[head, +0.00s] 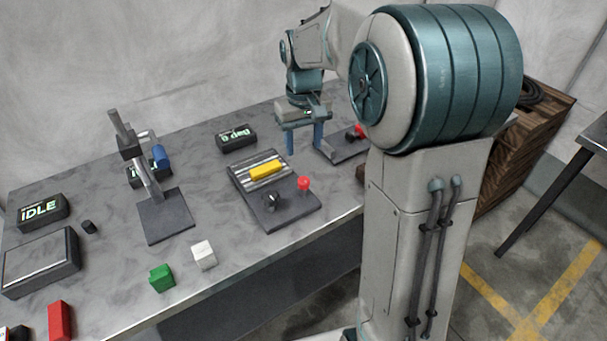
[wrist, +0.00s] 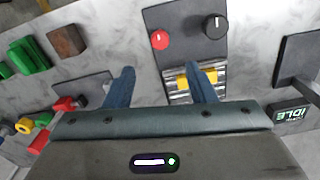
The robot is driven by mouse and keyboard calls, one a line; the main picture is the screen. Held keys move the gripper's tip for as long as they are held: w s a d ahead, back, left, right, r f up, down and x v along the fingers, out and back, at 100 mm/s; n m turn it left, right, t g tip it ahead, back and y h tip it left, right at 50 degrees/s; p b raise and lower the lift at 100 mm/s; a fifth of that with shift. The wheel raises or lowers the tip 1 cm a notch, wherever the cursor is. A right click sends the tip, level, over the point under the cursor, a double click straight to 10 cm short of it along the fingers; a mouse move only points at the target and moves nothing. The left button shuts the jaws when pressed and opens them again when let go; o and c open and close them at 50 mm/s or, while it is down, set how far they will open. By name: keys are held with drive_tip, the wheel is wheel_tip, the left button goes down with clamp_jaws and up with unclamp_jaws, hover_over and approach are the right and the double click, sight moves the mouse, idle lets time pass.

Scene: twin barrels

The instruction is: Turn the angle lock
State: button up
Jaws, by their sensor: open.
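No part bears a readable angle lock label, so I cannot tell which one it is. A dark fixture plate (head: 293,215) carries a yellow block (head: 268,172) on grey rails, a black knob with a white mark (head: 272,198) and a red ball knob (head: 304,183). The wrist view shows the black knob (wrist: 215,26) and red knob (wrist: 160,40) beyond my fingertips. A post stand (head: 166,216) with a dark clamp and blue cylinder (head: 161,156) stands to the left. My gripper (head: 304,147) is open and empty, pointing down behind the yellow block's fixture, apart from the knobs.
A second plate with a red-topped part (head: 360,131) lies right of my gripper. A green block (head: 162,278), white block (head: 204,254) and red block (head: 61,320) lie near the front edge. An IDLE display (head: 42,212) and dark tray (head: 40,262) are at left.

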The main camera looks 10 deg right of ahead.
sight(303, 180)
wheel_tip(303, 180, down, 11)
drive_tip(key=shift+f, duration=0.15)
drive_tip(key=c, duration=1)
